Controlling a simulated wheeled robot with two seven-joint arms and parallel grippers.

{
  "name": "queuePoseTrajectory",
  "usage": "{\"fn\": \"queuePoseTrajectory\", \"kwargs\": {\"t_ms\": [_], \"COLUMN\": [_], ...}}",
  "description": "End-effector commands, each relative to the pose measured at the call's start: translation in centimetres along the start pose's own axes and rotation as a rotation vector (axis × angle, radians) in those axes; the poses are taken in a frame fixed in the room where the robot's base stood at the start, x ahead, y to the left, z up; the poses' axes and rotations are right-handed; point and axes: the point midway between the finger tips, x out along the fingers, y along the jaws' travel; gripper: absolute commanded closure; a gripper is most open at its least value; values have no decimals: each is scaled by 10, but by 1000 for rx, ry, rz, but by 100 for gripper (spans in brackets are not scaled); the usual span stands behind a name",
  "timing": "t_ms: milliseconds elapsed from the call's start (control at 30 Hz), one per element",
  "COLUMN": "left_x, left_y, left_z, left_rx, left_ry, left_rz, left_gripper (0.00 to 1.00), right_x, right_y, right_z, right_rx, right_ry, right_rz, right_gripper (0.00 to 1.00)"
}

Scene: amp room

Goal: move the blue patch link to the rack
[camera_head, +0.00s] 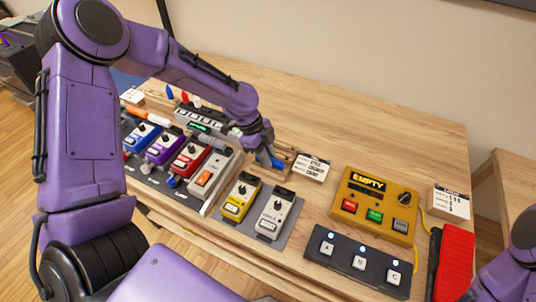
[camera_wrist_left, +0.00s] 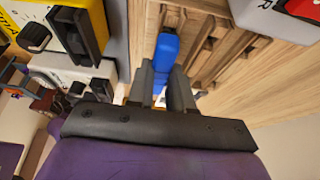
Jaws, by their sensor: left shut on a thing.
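The blue patch link (camera_wrist_left: 166,48) is between the fingers of my left gripper (camera_wrist_left: 161,84) in the left wrist view. In the head view my left gripper (camera_head: 270,155) is shut on it, and its blue end (camera_head: 277,163) shows below the fingers. A slotted wooden rack (camera_wrist_left: 208,40) lies right beside and behind the link in the wrist view. In the head view the rack (camera_head: 288,153) is mostly hidden by the gripper. I cannot tell whether the link touches the rack. My right gripper is out of view.
Yellow (camera_head: 240,199) and white (camera_head: 275,214) pedals stand in front of the gripper. A small labelled card (camera_head: 311,168) stands just right of the rack. A yellow box reading EMPTY (camera_head: 376,200) and a footswitch (camera_head: 358,261) are further right. The back of the table is clear.

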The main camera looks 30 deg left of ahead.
Motion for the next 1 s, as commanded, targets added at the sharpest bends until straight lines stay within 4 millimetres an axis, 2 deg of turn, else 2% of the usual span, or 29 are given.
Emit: {"fn": "queuePoseTrajectory", "kwargs": {"t_ms": [833, 867, 900, 933, 1000], "left_x": [2, 2, 2, 2, 2], "left_y": [0, 0, 0, 0, 0], "left_z": [1, 1, 1, 1, 1], "left_rx": [0, 0, 0, 0, 0], "left_ry": [0, 0, 0, 0, 0], "left_rz": [-1, -1, -1, -1, -1], "left_gripper": [100, 73, 60, 50, 50], "right_x": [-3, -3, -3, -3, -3], "right_y": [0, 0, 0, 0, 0], "right_z": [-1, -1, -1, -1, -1], "right_rx": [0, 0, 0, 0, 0], "right_ry": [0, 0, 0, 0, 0], "right_rz": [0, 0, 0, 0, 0], "right_gripper": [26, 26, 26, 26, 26]}}
